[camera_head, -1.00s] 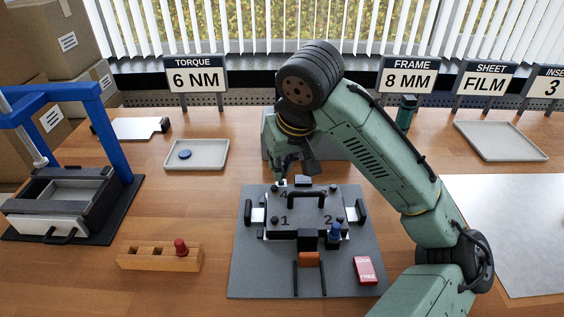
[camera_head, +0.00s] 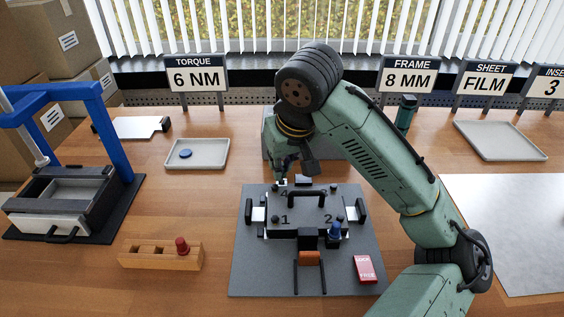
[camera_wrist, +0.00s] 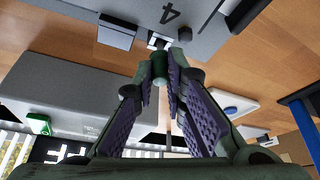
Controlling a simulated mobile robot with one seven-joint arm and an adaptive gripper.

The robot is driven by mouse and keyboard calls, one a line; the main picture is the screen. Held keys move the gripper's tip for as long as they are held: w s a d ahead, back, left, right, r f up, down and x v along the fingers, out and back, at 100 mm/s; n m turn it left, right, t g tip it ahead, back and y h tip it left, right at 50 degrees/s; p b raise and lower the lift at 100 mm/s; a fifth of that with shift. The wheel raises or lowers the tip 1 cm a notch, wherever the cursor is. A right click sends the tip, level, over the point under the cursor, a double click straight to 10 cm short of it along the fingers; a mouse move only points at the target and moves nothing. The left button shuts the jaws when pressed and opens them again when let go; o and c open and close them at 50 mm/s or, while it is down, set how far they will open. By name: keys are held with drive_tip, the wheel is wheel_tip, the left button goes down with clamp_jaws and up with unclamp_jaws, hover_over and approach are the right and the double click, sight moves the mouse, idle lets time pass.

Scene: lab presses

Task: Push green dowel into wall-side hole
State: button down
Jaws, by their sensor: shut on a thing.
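My gripper (camera_head: 283,181) points down at the far edge of the fixture (camera_head: 258,277), near its number 4. In the wrist view my gripper (camera_wrist: 161,72) is shut on a short dark green cylinder (camera_wrist: 159,66), which appears to be the green dowel. Its far end is close to a white and black part at the fixture's edge. I cannot tell whether it is inside a hole. In the head view the dowel is too small and covered to make out.
A wooden rack (camera_head: 160,261) with a red dowel (camera_head: 181,246) stands front left. A black handle (camera_head: 307,192) rises from the fixture, and a red tag (camera_head: 366,270) lies on it.

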drive_tip(key=shift+d+f, duration=0.1)
drive_tip(key=shift+f, duration=0.85)
drive_tip(key=shift+f+b, duration=0.35)
drive_tip(key=shift+b, duration=0.1)
drive_tip(key=shift+s+f, duration=0.1)
drive_tip(key=shift+f, duration=0.1)
drive_tip(key=c, duration=1.6)
unclamp_jaws()
drive_tip(key=shift+o, duration=0.2)
drive_tip(key=shift+r, duration=0.1)
drive_tip(key=a+v, duration=0.1)
drive_tip(key=v, duration=0.9)
drive_tip(key=shift+w+r, duration=0.3)
drive_tip(key=shift+f, duration=0.1)
